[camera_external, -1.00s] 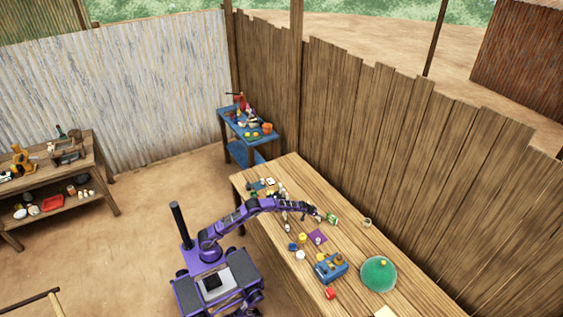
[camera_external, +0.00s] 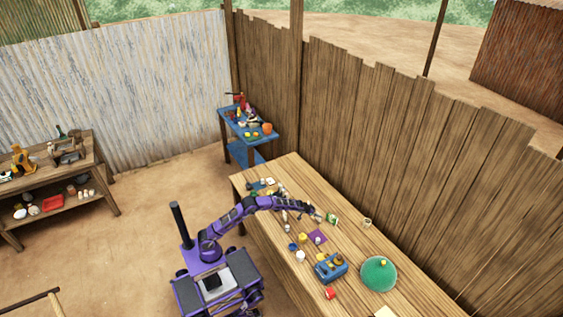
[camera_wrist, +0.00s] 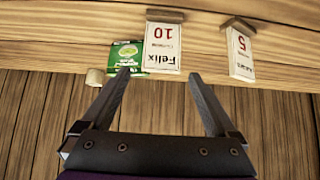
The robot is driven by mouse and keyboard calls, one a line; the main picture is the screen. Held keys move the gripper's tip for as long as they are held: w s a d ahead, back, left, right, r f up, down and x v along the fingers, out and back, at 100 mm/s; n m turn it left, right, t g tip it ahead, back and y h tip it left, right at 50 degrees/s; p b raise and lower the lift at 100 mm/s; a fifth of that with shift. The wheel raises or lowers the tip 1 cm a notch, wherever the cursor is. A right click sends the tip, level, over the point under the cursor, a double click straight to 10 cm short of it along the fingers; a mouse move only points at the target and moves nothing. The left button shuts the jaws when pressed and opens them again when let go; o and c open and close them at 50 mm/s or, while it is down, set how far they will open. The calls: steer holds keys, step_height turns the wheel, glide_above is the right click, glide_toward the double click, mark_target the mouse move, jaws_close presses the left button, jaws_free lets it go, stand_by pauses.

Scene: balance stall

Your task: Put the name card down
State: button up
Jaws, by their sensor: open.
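In the wrist view, a white name card (camera_wrist: 163,48) reading "Felix 10" is on the wooden table (camera_wrist: 65,40), with a brown wooden piece at its top edge. My gripper (camera_wrist: 159,74) is open, and its fingertips are apart on either side of the card's lower edge. The gap between the fingers looks empty. A second white card (camera_wrist: 241,52), with a "5", stands to the right of the right finger. In the external view my gripper (camera_external: 315,213) is over the table; the name card is too small to make out there.
A green packet (camera_wrist: 126,55) lies just left of the Felix card, close to the left finger.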

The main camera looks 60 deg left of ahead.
steer(key=v, duration=0.8)
steer(key=shift+s+r, duration=0.2)
